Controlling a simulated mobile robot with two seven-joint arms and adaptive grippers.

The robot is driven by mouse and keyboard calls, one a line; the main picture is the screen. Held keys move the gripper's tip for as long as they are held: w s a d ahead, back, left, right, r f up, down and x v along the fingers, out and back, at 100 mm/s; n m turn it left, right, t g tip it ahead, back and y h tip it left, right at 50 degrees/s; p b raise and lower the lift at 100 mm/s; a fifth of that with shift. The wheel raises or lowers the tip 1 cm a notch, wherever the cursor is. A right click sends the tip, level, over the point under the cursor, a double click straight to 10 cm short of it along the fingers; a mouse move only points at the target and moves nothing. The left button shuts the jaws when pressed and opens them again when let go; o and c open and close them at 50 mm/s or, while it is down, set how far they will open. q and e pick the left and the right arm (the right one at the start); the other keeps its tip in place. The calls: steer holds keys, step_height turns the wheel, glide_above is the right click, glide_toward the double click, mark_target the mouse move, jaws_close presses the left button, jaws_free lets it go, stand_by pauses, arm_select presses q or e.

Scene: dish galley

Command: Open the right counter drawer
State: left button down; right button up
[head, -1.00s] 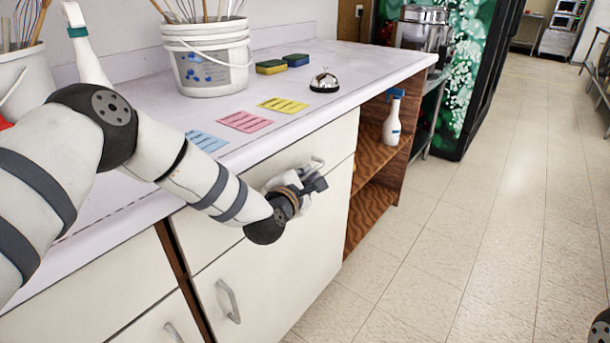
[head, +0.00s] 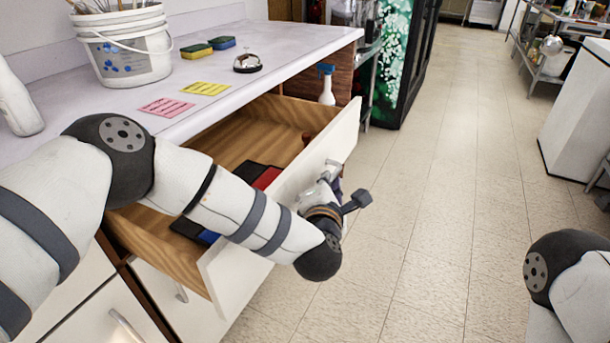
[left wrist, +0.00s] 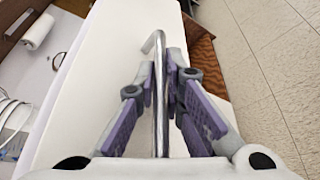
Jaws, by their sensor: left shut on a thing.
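The right counter drawer (head: 285,205) stands pulled well out from under the counter in the head view, its wooden inside showing. Red and dark flat items (head: 262,178) lie in it, partly hidden by my left arm. The drawer's metal handle (left wrist: 160,95) runs between the fingers of my left gripper (left wrist: 165,85) in the left wrist view. The left gripper is shut on this handle; in the head view it is at the front of the drawer (head: 335,185), partly hidden by its own wrist. Part of my right arm shows at the lower right; its gripper is out of view.
The counter top (head: 290,45) holds a white bucket (head: 125,45), two sponges (head: 208,46), a bell (head: 247,62) and coloured notes (head: 205,88). A spray bottle (head: 327,88) stands on the shelf beyond the drawer. Tiled floor (head: 430,200) is open to the right.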

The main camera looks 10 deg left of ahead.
arm_select(q)
steer(key=shift+s+d, duration=0.35)
steer(key=shift+d, duration=0.55)
steer(key=shift+s+d, duration=0.3)
steer(key=shift+d, duration=0.6)
steer(key=shift+s+d, duration=0.35)
steer(key=shift+d, duration=0.55)
steer(key=c, duration=1.7)
jaws_free()
steer(key=shift+s, duration=0.1)
steer(key=v, duration=1.1)
steer(key=shift+s+r, duration=0.1)
steer(key=shift+s, duration=0.3)
